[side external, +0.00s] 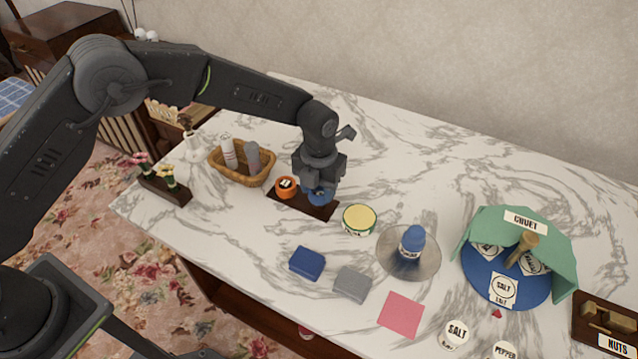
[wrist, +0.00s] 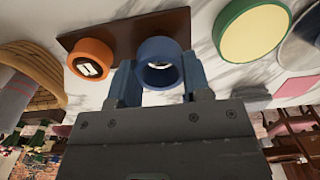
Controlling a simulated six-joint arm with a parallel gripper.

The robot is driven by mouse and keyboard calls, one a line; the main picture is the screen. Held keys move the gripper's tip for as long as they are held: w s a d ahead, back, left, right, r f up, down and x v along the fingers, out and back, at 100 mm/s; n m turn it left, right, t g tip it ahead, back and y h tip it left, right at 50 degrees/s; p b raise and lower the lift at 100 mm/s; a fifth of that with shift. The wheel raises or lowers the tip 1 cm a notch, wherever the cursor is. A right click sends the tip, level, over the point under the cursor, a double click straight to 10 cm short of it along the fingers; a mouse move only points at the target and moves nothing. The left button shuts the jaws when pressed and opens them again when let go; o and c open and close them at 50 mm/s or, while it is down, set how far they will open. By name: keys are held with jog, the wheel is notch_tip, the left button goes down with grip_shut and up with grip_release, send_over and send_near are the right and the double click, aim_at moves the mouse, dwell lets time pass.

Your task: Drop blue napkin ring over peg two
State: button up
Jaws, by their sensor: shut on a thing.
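The blue napkin ring (wrist: 147,50) is between the two fingers of my gripper (wrist: 160,80) in the wrist view. My gripper is shut on it. In the side view the blue ring (side external: 320,197) shows just under my gripper (side external: 319,186), over the right part of a dark brown peg board (side external: 300,206). An orange ring (side external: 286,187) is at the left part of the board, with a dark peg top and white label inside it; it also shows in the wrist view (wrist: 86,53). Peg two is not clearly visible, and I cannot tell whether the blue ring is around it.
A wicker basket (side external: 262,181) with bottles stands left of the board. A yellow-topped round tin (side external: 359,218) is close on the right. A blue block (side external: 307,263), grey block (side external: 352,284) and metal plate (side external: 385,263) with a blue bottle (side external: 412,241) lie nearer the front right.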

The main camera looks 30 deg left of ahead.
jog(key=shift+f, duration=1.35)
jog(key=o, duration=1)
jog(key=shift+r, duration=0.1)
notch_tip(320, 180, up, 14)
